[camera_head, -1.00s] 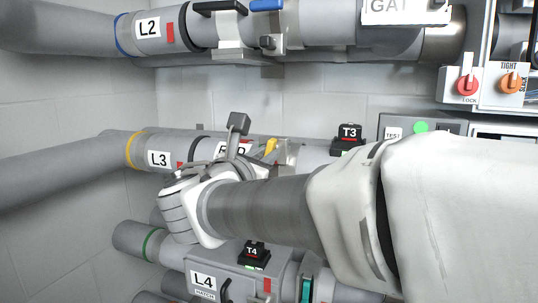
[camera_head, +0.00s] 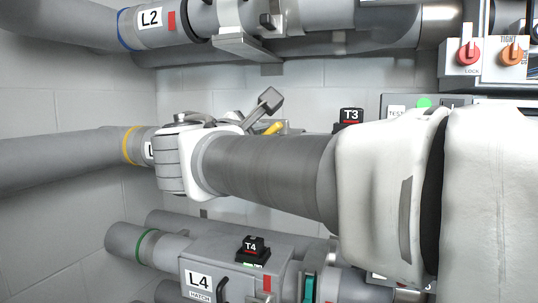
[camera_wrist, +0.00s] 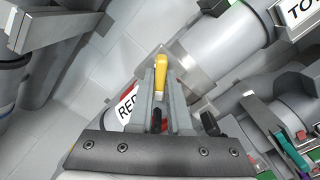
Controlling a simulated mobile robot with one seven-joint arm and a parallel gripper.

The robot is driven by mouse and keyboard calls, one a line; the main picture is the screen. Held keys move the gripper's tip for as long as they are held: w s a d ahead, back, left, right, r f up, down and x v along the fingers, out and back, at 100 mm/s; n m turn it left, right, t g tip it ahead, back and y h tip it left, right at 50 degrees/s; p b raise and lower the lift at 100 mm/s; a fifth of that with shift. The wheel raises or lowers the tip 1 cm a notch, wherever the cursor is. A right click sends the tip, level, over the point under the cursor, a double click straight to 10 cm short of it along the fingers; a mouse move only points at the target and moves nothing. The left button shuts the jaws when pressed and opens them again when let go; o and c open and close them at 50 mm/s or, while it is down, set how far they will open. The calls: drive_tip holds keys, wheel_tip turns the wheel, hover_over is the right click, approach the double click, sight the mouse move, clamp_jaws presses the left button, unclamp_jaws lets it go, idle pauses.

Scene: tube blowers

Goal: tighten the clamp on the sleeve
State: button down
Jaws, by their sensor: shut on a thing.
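The clamp's yellow lever (camera_head: 273,128) shows just above my arm in the head view, on the L3 pipe line. In the wrist view the yellow lever (camera_wrist: 161,74) stands between the two grey fingers of my gripper (camera_wrist: 161,82), which is shut on it. Behind the lever is a bare metal band (camera_wrist: 188,66) around the grey pipe, which I take for the clamp on the sleeve. A partly covered label starting with "RED" (camera_wrist: 126,108) lies left of the fingers. In the head view my arm hides the fingers and most of the sleeve.
The L2 pipe (camera_head: 200,25) runs above, and the L4 housing (camera_head: 225,270) with the black T4 knob (camera_head: 252,246) sits below. The black T3 knob (camera_head: 350,118) stands right of the lever. Red (camera_head: 468,54) and orange (camera_head: 512,54) knobs are at upper right.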

drive_tip(key=shift+m+b, duration=3.8)
drive_tip(key=c, duration=0.9)
unclamp_jaws()
drive_tip(key=shift+o, duration=0.2)
drive_tip(key=shift+s, duration=0.15)
